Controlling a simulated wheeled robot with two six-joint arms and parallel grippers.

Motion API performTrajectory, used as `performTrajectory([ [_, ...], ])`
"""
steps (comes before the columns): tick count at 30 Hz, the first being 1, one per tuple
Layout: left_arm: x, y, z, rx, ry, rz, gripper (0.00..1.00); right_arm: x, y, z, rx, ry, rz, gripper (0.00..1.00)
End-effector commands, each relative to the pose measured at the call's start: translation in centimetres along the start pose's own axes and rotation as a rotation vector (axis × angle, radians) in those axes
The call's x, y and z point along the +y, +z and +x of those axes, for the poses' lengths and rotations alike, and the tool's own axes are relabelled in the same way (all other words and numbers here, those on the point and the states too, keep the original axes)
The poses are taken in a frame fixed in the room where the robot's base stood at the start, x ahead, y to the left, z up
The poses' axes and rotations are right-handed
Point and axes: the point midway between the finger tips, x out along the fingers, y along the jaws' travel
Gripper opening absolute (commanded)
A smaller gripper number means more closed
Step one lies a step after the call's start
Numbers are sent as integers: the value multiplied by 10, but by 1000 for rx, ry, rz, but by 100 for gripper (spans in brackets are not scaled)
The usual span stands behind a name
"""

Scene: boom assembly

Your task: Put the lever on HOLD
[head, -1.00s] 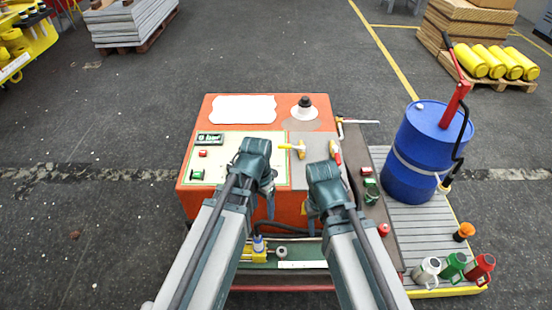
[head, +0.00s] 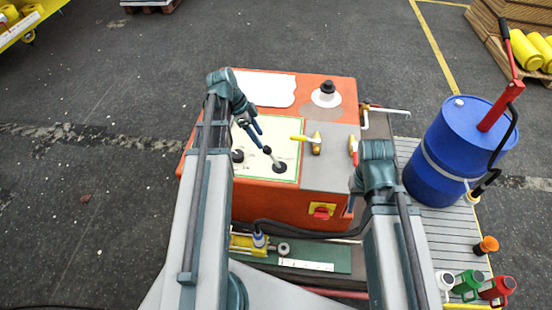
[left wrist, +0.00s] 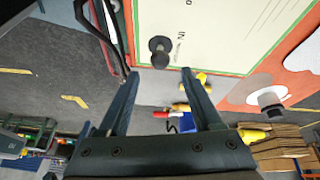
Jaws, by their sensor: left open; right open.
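The control panel (head: 289,136), a cream plate with a green border, is on top of the orange machine (head: 272,205). A lever with a black ball knob (head: 279,167) stands on the panel; it also shows in the left wrist view (left wrist: 160,50), beside the word "IN". A second black knob (head: 238,155) is partly hidden behind my left arm. I cannot read HOLD anywhere. My left gripper (head: 262,140) is open over the panel. In the left wrist view its fingertips (left wrist: 160,73) flank the lever's line, with the knob just beyond them. My right gripper (head: 352,193) is open and empty by the machine's right side.
A yellow-handled tool (head: 305,138) lies on the grey plate right of the panel. A black-topped white cap (head: 327,93) stands behind it. A blue drum (head: 449,152) with a red pump stands at the right. Coloured cans (head: 468,284) are at the front right.

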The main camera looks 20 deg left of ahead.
Motion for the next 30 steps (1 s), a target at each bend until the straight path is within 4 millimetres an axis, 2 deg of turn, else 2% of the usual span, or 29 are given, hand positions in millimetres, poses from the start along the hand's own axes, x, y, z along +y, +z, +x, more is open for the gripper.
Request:
performTrajectory([
  [6, 0, 3, 37, -1, 1, 2, 66, -3, -2, 35, 0, 0, 0, 50],
  [18, 0, 3, 98, -1, 0, 0, 66, -9, -6, 90, 0, 0, 0, 50],
  [24, 0, 2, 120, -1, 1, 1, 66, -10, -7, 110, 0, 0, 0, 50],
  [30, 0, 1, 131, -1, 0, -1, 66, -11, -7, 120, 0, 0, 0, 50],
])
